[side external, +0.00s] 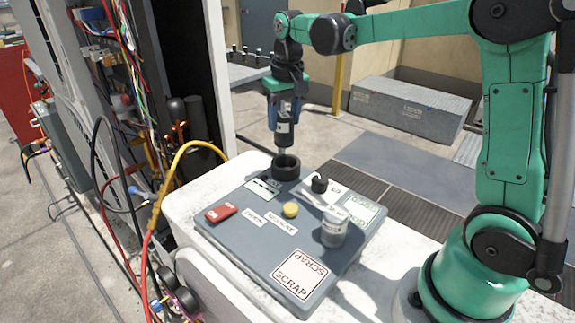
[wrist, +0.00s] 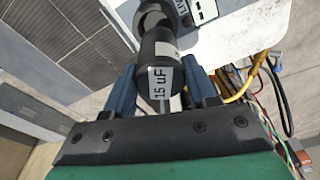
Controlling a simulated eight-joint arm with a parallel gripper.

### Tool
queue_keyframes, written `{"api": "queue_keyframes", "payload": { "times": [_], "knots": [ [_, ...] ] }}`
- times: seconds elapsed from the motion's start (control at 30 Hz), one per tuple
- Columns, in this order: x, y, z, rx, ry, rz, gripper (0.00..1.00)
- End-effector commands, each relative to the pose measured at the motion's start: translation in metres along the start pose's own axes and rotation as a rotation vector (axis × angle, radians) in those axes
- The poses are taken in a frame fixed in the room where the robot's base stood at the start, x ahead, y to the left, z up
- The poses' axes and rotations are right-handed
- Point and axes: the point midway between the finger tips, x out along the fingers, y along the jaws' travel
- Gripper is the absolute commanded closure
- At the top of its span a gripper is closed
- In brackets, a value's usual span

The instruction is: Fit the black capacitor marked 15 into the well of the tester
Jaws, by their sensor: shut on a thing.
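My gripper (side external: 286,115) is shut on the black capacitor (side external: 284,141), holding it upright by its upper part. In the wrist view the capacitor (wrist: 161,50) sits between the two blue fingers, and its white label reads 15 uF. The well (side external: 286,168) is a short black open cup at the far edge of the grey tester (side external: 240,232). The capacitor's lower end is just above the well's rim, with a small gap in the side view. In the wrist view the well (wrist: 151,14) shows just beyond the capacitor, which hides part of it.
A silver can (side external: 334,228) stands on the tester's right side, near a SCRAP square (side external: 299,273). A red switch (side external: 221,213), a yellow button (side external: 291,210) and a black knob (side external: 319,183) stick up from the panel. Cables (side external: 150,215) hang at the left.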

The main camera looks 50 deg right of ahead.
Motion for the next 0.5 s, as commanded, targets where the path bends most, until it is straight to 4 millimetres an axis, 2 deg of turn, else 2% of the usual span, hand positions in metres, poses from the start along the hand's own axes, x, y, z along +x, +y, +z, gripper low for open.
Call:
{"api": "queue_keyframes", "payload": {
  "times": [0.1, 0.5],
  "knots": [
    [0.008, 0.006, -0.001, 0.015, 0.0, 0.002, 1.0],
    [0.037, 0.005, 0.003, 0.013, 0.0, 0.002, 1.0]
  ]
}}
